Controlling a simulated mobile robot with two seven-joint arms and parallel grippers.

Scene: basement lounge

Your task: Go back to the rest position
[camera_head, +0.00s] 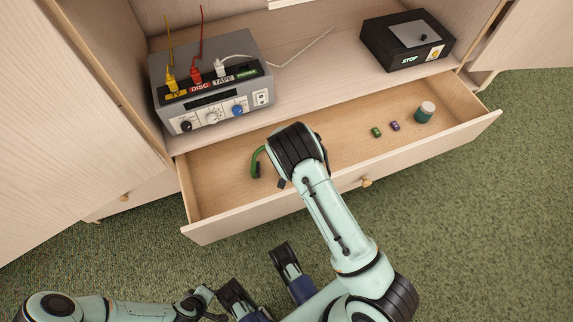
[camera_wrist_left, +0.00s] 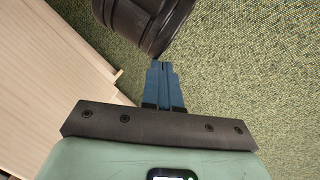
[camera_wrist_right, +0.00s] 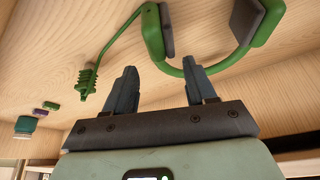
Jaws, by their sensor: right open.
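My right arm reaches from the bottom right over the open drawer (camera_head: 215,190) in the head view. Its black wrist hides most of the gripper there. In the right wrist view my right gripper (camera_wrist_right: 160,75) is open, with its two fingers apart and nothing between them. Green headphones (camera_wrist_right: 190,68) with dark ear pads lie on the drawer floor just beyond the fingertips. Part of their green band (camera_head: 257,160) shows left of the wrist in the head view. My left arm is low at the bottom left. In the left wrist view my left gripper (camera_wrist_left: 162,66) has its fingers together, empty.
A grey box with plugs (camera_head: 212,85) and a black box marked STOP (camera_head: 407,40) stand on the shelf above. A green jar (camera_head: 424,113) and small green (camera_head: 376,132) and purple (camera_head: 395,126) pieces lie in the drawer's right part. Green carpet (camera_head: 480,220) is clear at right.

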